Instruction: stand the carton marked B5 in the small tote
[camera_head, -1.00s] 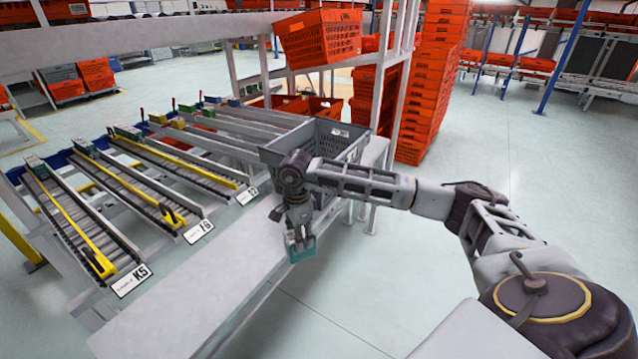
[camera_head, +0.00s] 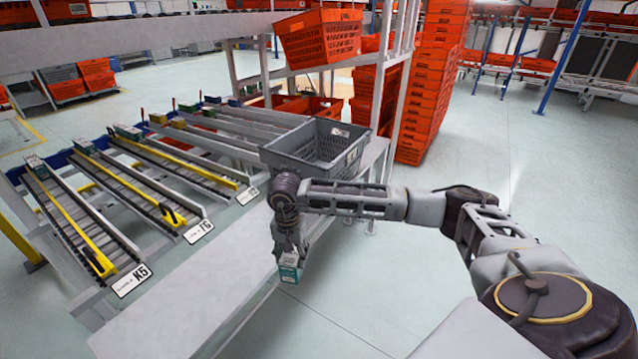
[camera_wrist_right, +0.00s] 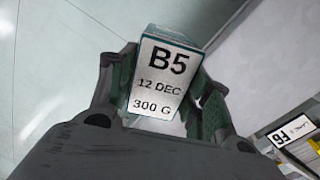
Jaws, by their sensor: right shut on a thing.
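The carton marked B5 (camera_head: 290,268) is a small box with teal sides. Its silver-white face, printed B5, 12 DEC and 300 G, fills the middle of the right wrist view (camera_wrist_right: 166,80). My right gripper (camera_head: 289,256) is shut on the carton, one finger on each side of it, and points down near the front edge of the pale bench. The small tote is a grey slatted crate (camera_head: 355,160) on the bench, behind and to the right of the gripper. Its inside shows in part and looks empty. My left gripper is not in view.
The bench (camera_head: 170,320) is bare at its near left. Sloping roller lanes with yellow rails and tags such as K5 (camera_head: 132,281) lie to the left. An orange tote (camera_head: 318,40) sits on a shelf above. Orange crates (camera_head: 432,80) are stacked behind.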

